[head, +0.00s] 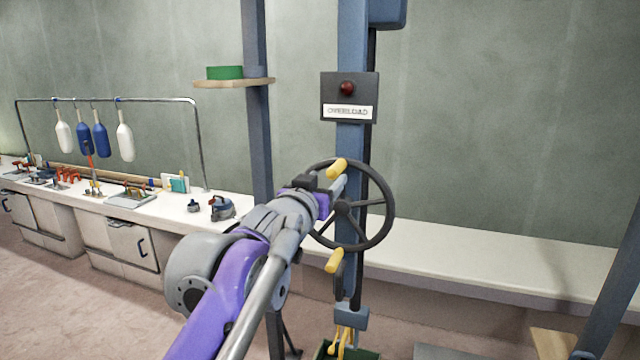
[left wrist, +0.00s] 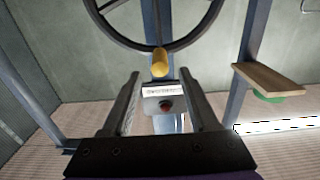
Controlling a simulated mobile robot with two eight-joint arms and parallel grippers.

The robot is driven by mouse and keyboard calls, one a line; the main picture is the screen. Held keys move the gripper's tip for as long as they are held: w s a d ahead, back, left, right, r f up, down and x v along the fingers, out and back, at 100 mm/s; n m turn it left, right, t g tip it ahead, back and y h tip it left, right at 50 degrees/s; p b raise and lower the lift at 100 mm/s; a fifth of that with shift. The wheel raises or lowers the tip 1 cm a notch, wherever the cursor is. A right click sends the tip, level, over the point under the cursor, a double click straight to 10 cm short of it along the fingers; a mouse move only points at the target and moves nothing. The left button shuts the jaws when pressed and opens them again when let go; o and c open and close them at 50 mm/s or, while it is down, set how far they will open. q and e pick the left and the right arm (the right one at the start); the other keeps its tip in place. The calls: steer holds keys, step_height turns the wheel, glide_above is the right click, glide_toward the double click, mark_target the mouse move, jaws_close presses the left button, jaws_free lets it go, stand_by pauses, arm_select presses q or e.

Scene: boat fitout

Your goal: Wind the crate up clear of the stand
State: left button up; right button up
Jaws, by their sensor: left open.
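The dark handwheel (head: 380,240) is mounted on a blue post, with a yellow handle (head: 337,168) at its upper rim. My left gripper (head: 325,190) is at the wheel's upper left, close to this handle. In the left wrist view the open fingers (left wrist: 161,74) point at the yellow handle (left wrist: 159,60), which shows between and just beyond their tips; I cannot tell whether they touch it. A second yellow handle (head: 334,261) is lower on the post. The green crate (head: 365,354) with yellow slings (head: 343,338) is at the bottom edge, mostly cut off. Its stand cannot be made out.
An overload box (head: 349,97) with a red lamp is on the post above the wheel. A wooden shelf (head: 235,83) with a green item juts out on the left. A long white bench (head: 470,255) runs behind. Another counter on the left carries tools.

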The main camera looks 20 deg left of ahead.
mark_target(336, 170)
arm_select(q)
steer(key=shift+w+p, duration=0.85)
steer(key=shift+w, duration=2.65)
steer(key=shift+c, duration=0.2)
jaws_close()
